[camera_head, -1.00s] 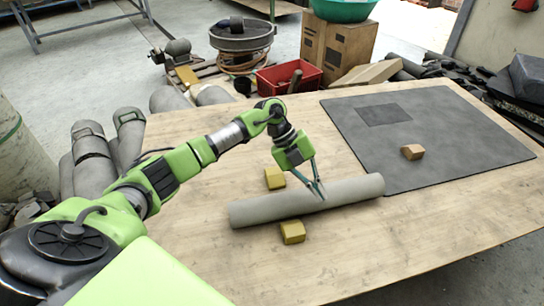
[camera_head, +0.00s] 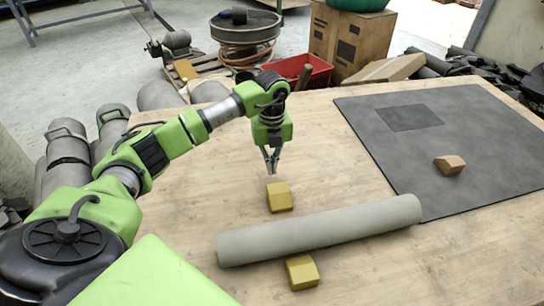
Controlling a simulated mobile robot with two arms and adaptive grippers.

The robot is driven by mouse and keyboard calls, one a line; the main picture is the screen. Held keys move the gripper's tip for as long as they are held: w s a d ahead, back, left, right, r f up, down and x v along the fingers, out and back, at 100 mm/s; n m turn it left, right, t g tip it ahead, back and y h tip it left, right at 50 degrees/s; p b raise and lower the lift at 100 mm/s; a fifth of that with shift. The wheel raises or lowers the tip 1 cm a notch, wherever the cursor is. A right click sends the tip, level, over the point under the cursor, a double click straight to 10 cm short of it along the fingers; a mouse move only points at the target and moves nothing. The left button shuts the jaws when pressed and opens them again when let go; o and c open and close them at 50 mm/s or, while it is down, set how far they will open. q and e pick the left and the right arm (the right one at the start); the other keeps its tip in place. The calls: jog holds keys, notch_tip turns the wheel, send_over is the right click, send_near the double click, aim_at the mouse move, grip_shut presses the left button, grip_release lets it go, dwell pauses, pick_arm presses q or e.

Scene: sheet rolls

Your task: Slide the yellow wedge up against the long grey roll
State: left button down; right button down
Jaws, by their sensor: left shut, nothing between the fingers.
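The long grey roll (camera_head: 320,231) lies slantwise on the wooden table, its right end at the edge of the dark mat. One yellow wedge (camera_head: 279,197) sits on the far side of the roll, with a strip of bare table between them. Another yellow wedge (camera_head: 302,272) is on the near side, close against the roll; I cannot tell whether they touch. My left gripper (camera_head: 272,172) points down just behind the far wedge, its fingers shut and empty. My right gripper is not in view.
A dark grey mat (camera_head: 470,135) with a darker rectangle covers the table's right part. An orange-brown block (camera_head: 449,165) lies on it. A red crate (camera_head: 300,72) and cardboard boxes (camera_head: 345,40) stand beyond the table. The table left of the roll is clear.

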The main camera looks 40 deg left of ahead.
aim_at(279, 193)
pick_arm(q)
notch_tip(279, 193, down, 3)
jog(key=shift+r, duration=0.2)
jog(key=shift+s+d, duration=1)
jog(key=shift+d, duration=0.15)
jog(key=shift+s+d, duration=0.35)
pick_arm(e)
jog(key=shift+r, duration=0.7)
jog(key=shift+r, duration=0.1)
